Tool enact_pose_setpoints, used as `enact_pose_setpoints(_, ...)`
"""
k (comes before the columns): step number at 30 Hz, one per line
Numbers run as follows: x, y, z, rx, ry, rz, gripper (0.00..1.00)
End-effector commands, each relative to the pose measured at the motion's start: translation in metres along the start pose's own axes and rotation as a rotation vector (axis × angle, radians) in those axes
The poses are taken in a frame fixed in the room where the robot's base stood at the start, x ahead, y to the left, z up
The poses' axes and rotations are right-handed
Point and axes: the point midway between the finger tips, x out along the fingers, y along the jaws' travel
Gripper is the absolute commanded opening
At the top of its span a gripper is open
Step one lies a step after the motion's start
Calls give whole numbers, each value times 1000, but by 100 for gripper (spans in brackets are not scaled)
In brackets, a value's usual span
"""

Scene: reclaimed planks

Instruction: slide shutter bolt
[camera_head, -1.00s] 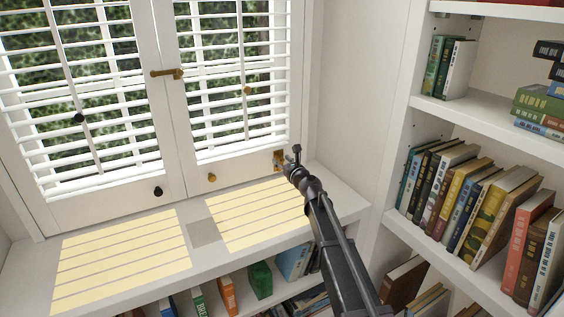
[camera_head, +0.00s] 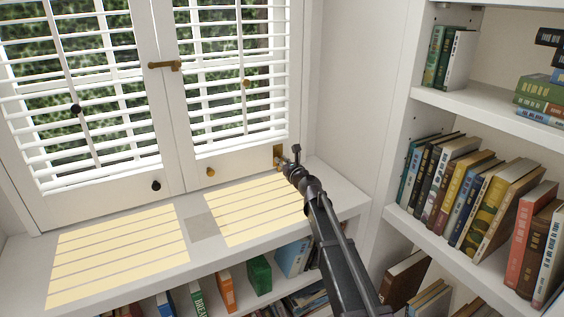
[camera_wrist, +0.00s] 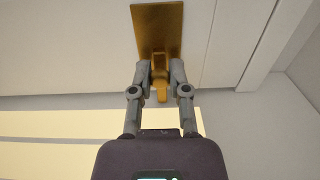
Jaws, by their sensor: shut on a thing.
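The shutter bolt (camera_head: 278,153) is a small brass piece at the lower right corner of the right shutter, just above the sill. In the wrist view its brass plate (camera_wrist: 157,28) lies flat on the white frame, with a brass handle (camera_wrist: 160,90) sticking out below it. My gripper (camera_wrist: 160,73) has one grey finger on each side of this handle and is shut on it. In the head view my gripper (camera_head: 291,158) is at the bolt and partly hides it. How far the bolt is slid I cannot tell.
White louvred shutters (camera_head: 105,178) have a brass latch (camera_head: 165,65) where they meet and small knobs. The sill (camera_head: 205,229) is clear, with sunlit stripes. Bookshelves (camera_head: 478,100) stand close on the right, and books (camera_head: 259,275) fill the shelf under the sill.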

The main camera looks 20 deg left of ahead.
Motion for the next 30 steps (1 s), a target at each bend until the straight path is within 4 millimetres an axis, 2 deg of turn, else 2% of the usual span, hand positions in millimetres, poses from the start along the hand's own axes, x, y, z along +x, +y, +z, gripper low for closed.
enact_pose_setpoints(7,0,2,-1,-4,1,3,0)
enact_pose_setpoints(8,-1,2,-1,-4,1,3,25)
enact_pose_setpoints(9,-1,2,-1,-4,1,3,37)
enact_pose_setpoints(11,-1,2,-1,-4,1,3,55)
enact_pose_setpoints(12,-1,2,-1,-3,1,3,59)
enact_pose_setpoints(23,-1,2,0,-2,1,2,59)
enact_pose_setpoints(30,-13,2,0,-2,1,2,59)
